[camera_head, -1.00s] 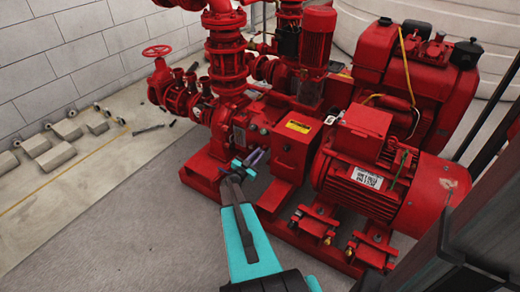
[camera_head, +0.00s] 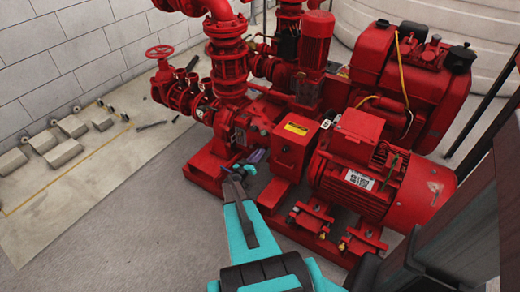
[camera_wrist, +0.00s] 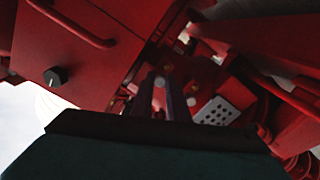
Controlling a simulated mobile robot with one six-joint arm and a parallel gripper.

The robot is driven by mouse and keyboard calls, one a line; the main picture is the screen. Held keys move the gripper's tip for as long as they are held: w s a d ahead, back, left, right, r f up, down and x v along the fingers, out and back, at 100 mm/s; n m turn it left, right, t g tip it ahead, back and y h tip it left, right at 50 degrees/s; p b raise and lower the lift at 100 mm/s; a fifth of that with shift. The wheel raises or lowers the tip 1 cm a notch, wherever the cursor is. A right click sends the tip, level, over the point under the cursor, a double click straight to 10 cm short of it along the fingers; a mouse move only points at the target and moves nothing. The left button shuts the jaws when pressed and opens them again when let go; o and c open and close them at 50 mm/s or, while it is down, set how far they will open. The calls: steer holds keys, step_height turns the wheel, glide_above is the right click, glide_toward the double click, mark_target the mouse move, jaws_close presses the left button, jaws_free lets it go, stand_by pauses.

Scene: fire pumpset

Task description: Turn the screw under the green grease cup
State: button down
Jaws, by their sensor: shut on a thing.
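My gripper (camera_head: 250,160) reaches into the gap beside the red pump casing (camera_head: 228,128), left of the red box. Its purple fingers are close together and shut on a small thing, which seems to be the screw. In the wrist view, the fingers (camera_wrist: 160,97) point up into a dark recess among red parts. A small pale round end shows near their tips, too blurred to identify. The green grease cup cannot be made out in either view.
A red box (camera_head: 294,150) stands right of my gripper, with a red motor (camera_head: 365,170) farther right. Flanged pipes and a handwheel valve (camera_head: 159,52) are to the left. A perforated pale plate (camera_wrist: 216,111) shows close by in the wrist view.

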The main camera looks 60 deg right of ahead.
steer(key=shift+s+f+n+p, duration=0.1)
steer(key=shift+n+p, duration=2.05)
steer(key=shift+n, duration=0.45)
steer(key=c, duration=1.7)
jaws_free()
steer(key=a, duration=1.3)
steer(key=shift+a+b, duration=0.35)
steer(key=shift+a, duration=0.05)
